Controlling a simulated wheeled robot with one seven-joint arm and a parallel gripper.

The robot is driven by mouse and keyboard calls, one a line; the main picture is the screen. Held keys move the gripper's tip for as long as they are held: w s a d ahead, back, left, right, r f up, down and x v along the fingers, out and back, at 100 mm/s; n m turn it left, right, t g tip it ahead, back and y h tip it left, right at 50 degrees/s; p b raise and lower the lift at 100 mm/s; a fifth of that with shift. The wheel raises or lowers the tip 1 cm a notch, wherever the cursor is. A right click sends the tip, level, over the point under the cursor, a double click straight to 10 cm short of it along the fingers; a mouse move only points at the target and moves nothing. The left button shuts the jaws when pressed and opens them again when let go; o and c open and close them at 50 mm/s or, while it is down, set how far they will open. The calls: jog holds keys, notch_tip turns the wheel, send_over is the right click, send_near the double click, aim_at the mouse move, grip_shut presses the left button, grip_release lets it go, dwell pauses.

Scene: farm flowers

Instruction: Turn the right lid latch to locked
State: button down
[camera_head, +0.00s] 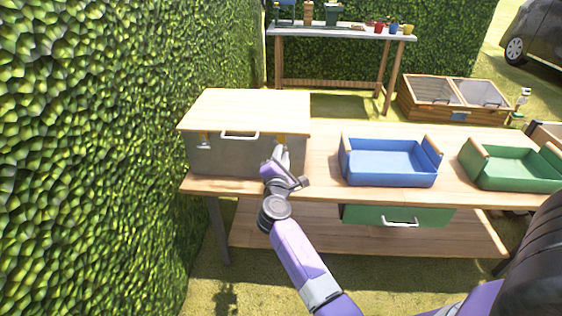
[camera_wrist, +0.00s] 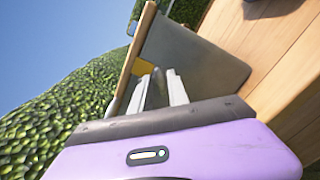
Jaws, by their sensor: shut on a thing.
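A grey box with a pale wooden lid (camera_head: 248,108) stands at the left end of the wooden table, its lid down. A white handle (camera_head: 240,135) is on the lid's front edge. The left latch (camera_head: 204,141) is on the front at left. The right lid latch is a yellow piece, seen at the fingertips in the wrist view (camera_wrist: 143,67); much of it is hidden by my fingers. My gripper (camera_head: 282,152) is at the box's front right, shut on this latch. Its pale fingers (camera_wrist: 157,88) also show in the wrist view. The latch's exact angle cannot be told.
A blue tray (camera_head: 390,181) and a green tray (camera_head: 515,185) stand right of the box. A green drawer (camera_head: 430,216) is under the tabletop. A leafy hedge (camera_head: 90,150) rises close on the left. Bare tabletop (camera_head: 322,150) lies between box and blue tray.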

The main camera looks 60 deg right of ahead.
jog(key=shift+d+f+m+b, duration=0.1)
jog(key=shift+m+b, duration=1.3)
jog(key=shift+m, duration=0.5)
jog(key=shift+f+m+b, duration=0.1)
jog(key=shift+m+b, duration=1.3)
jog(key=shift+m, duration=0.5)
jog(key=shift+s, duration=0.1)
jog(key=c, duration=1.3)
grip_release()
jog(key=v, duration=0.7)
jog(key=shift+s+a, duration=0.1)
jog(key=shift+a, duration=0.3)
